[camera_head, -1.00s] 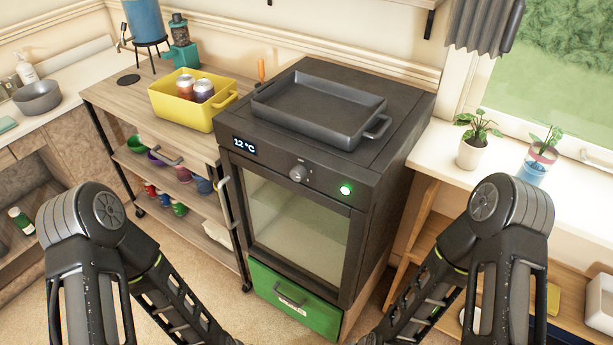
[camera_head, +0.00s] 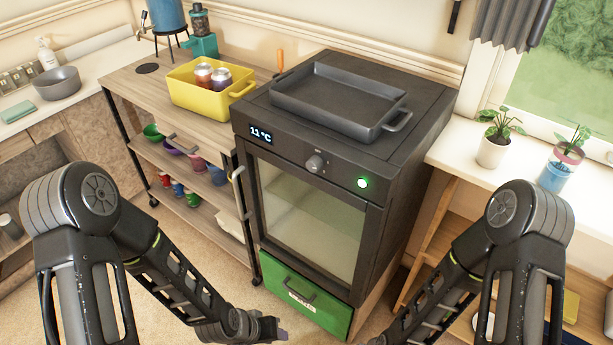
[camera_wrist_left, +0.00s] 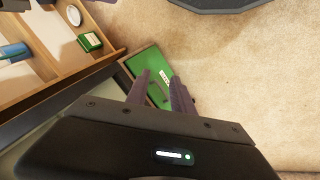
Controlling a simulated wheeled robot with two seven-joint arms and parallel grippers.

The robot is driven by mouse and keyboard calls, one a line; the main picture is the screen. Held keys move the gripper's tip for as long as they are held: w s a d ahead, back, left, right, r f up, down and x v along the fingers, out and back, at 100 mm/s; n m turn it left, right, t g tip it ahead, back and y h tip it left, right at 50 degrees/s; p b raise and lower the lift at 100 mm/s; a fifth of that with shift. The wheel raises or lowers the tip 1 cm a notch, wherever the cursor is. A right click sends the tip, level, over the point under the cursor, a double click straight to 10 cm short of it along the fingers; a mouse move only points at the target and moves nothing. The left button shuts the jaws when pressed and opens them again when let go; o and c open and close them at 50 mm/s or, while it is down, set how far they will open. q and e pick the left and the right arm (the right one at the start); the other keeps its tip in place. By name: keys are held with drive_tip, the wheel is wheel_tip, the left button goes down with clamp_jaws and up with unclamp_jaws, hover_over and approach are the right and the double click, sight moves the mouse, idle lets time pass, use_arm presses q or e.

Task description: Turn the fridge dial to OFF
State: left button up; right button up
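The dark fridge (camera_head: 408,215) stands in the middle of the head view. Its round grey dial (camera_head: 315,163) is on the front panel, between a display (camera_head: 261,132) reading 11 °C and a lit green light (camera_head: 362,183). The dial's setting is too small to read. My left gripper (camera_head: 283,336) is low in front of the fridge, below and apart from the dial. In the left wrist view its two fingers (camera_wrist_left: 160,90) stand apart with nothing seen between them, and the green drawer (camera_wrist_left: 147,68) lies beyond. My right gripper is outside the head view.
A black tray (camera_head: 310,101) lies on top of the fridge. A wooden cart (camera_head: 130,85) with a yellow bin (camera_head: 190,93) stands at its left. A white sill (camera_head: 460,151) with potted plants is at its right. Carpet (camera_head: 215,265) is open in front.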

use_arm(q)
drive_tip(key=shift+o, duration=1.4)
drive_tip(key=w+a+r+m+t+b, duration=0.1)
drive_tip(key=w+r+t, duration=0.1)
drive_tip(key=w+r, duration=0.2)
drive_tip(key=w+r+m+t+b, duration=0.2)
drive_tip(key=w+r, duration=0.2)
drive_tip(key=w, duration=0.4)
drive_tip(key=shift+w+a+t, duration=0.2)
drive_tip(key=shift+a+t, duration=0.2)
drive_tip(key=shift+o, duration=0.8)
drive_tip(key=w+r+m+t+h+b, duration=0.1)
drive_tip(key=w+r+m+t, duration=0.1)
drive_tip(key=w+r, duration=0.2)
wheel_tip(320, 180, up, 3)
drive_tip(key=shift+w+r+m+t, duration=0.15)
drive_tip(key=shift+w+m+t, duration=0.05)
drive_tip(key=shift+m+t, duration=0.2)
wheel_tip(320, 180, up, 13)
drive_tip(key=w+d+m+t+h+b, duration=0.1)
drive_tip(key=w+d+m+t+h, duration=0.15)
drive_tip(key=m, duration=0.35)
drive_tip(key=m+t+h, duration=0.1)
drive_tip(key=m+h, duration=0.3)
approach(310, 168)
drive_tip(key=shift+d+r+m+y, duration=0.25)
drive_tip(key=shift+r+m, duration=0.05)
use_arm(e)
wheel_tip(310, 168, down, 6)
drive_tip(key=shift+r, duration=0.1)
